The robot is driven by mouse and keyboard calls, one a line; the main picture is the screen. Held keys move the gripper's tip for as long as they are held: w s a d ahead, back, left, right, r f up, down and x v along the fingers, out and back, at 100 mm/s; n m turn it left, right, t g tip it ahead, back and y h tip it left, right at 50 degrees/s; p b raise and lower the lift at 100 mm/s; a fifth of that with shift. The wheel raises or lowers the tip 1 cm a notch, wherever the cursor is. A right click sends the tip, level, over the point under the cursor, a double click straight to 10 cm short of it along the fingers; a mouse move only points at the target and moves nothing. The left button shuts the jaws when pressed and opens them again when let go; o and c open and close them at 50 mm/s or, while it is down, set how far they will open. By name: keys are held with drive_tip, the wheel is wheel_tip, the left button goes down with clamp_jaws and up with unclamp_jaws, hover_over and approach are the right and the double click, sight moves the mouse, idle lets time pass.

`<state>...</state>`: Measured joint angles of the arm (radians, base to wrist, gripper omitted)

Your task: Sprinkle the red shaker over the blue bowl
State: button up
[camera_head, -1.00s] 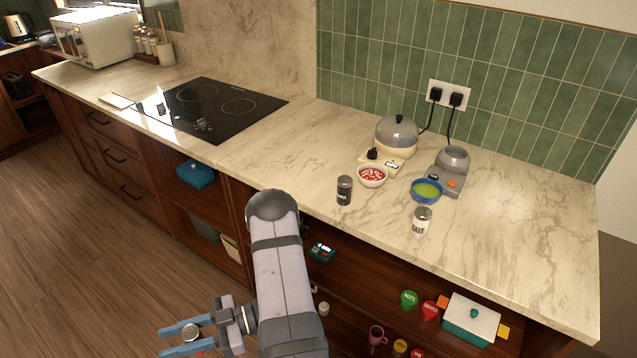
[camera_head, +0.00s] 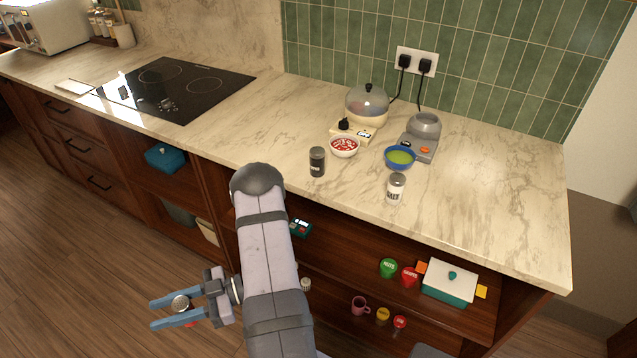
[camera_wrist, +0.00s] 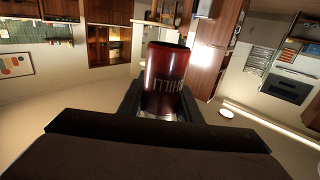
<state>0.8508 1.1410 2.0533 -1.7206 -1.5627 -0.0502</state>
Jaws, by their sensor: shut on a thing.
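The red shaker (camera_wrist: 166,80), with "CHILLI" lettering, is held between my gripper's jaws and fills the middle of the wrist view. In the head view, mostly its round silvery top (camera_head: 181,303) shows between the blue fingers of my gripper (camera_head: 178,311). My gripper is shut on it, low at the left, out over the floor in front of the cabinets. The blue bowl (camera_head: 400,167), with green contents, stands on the counter well to the right of and above my gripper in the picture. The two are far apart.
Near the bowl on the marble counter (camera_head: 480,195) stand a dark shaker (camera_head: 317,163), a white shaker (camera_head: 396,189), a bowl of red food (camera_head: 344,153), a domed appliance (camera_head: 368,104) and a grey device (camera_head: 420,137). Open shelves below hold several small items. The counter's right part is clear.

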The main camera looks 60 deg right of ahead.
drive_tip(key=w+d+r+m+t+h+b, duration=0.1)
drive_tip(key=d+r+m+t+h+b, duration=0.15)
drive_tip(key=d+r, duration=0.4)
drive_tip(key=d+r+m+t+h+b, duration=0.1)
drive_tip(key=d+r+m+h+b, duration=0.2)
drive_tip(key=d, duration=0.6)
drive_tip(key=w+d+r+m+t+h+b, duration=0.15)
drive_tip(key=d+r+h, duration=0.25)
drive_tip(key=d, duration=0.4)
drive_tip(key=s+d+r+m+g+h+b, duration=0.1)
drive_tip(key=s+d+r+m+h+b, duration=0.1)
drive_tip(key=s+d+r+m+h, duration=0.45)
drive_tip(key=s+d+r+m+g+h+b, duration=0.15)
drive_tip(key=d+r+m+h, duration=0.25)
drive_tip(key=d+r+h, duration=0.55)
drive_tip(key=s+d+r+m+g+h, duration=0.3)
drive_tip(key=s+d+m+g, duration=0.1)
drive_tip(key=s+d, duration=0.25)
drive_tip(key=s+d+f+m+g+h, duration=0.2)
drive_tip(key=s+d+f+g, duration=0.3)
drive_tip(key=s+f, duration=0.3)
drive_tip(key=shift+s+d+f+m+h, duration=0.25)
drive_tip(key=shift+s+d+m+h, duration=0.15)
drive_tip(key=shift+d+m, duration=0.3)
drive_tip(key=shift+a+f+g, duration=0.1)
drive_tip(key=shift+g, duration=0.15)
drive_tip(key=shift+f, duration=4.7)
